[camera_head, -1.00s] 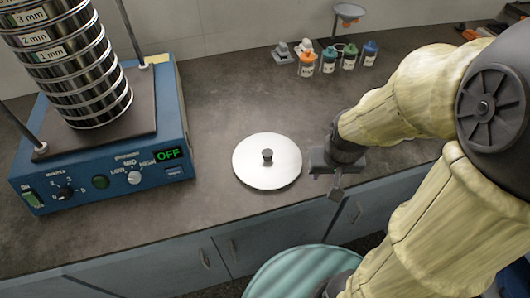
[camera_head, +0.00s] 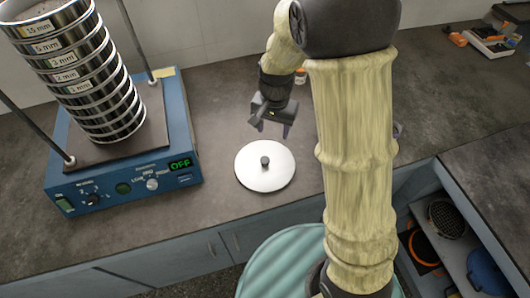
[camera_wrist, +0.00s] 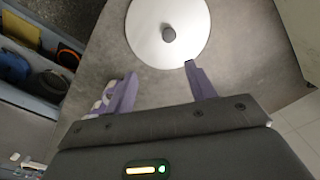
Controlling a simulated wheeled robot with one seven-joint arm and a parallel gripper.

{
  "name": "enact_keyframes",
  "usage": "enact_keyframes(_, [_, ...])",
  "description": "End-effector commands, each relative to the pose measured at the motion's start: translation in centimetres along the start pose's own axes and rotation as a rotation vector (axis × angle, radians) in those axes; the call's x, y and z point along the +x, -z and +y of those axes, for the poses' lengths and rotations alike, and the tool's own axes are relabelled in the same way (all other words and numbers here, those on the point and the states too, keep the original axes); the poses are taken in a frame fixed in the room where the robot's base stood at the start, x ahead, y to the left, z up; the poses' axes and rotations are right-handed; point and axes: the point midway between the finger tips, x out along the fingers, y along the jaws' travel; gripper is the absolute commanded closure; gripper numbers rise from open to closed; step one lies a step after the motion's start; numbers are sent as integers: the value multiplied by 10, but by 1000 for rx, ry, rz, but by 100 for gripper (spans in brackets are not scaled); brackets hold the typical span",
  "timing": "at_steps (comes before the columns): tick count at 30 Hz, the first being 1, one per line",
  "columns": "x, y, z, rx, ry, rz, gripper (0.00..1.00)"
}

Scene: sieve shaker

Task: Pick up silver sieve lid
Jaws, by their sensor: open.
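The silver sieve lid (camera_head: 252,178) is a flat round disc with a dark knob (camera_head: 265,161) at its centre. It lies flat on the grey counter, to the right of the blue shaker. My gripper (camera_head: 271,129) is open and empty, above the counter behind the lid, apart from it. In the wrist view the lid (camera_wrist: 150,45) and its knob (camera_wrist: 168,33) show beyond the spread fingers of my gripper (camera_wrist: 160,85). The right finger's tip overlaps the lid's edge in that picture; the knob is not between the fingers.
The blue sieve shaker (camera_head: 110,197) with a stack of sieves (camera_head: 85,75) and metal rods stands left, its display reading OFF. The counter's front edge is close to the lid. Open shelves (camera_head: 440,245) with bowls are at lower right. Tools (camera_head: 490,38) lie at back right.

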Motion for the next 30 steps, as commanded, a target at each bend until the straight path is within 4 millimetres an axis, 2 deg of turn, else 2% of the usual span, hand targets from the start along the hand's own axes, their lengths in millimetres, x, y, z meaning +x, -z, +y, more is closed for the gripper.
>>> enact_keyframes(1, [-11, 1, -10, 14, -9, -8, 45])
enact_keyframes(5, [-11, 2, -23, 44, -20, -18, 45])
enact_keyframes(17, [-5, 2, -23, 49, -21, -20, 45])
enact_keyframes(20, [5, 2, -23, 50, -22, -21, 45])
enact_keyframes(30, [62, 1, -21, 49, -23, -22, 45])
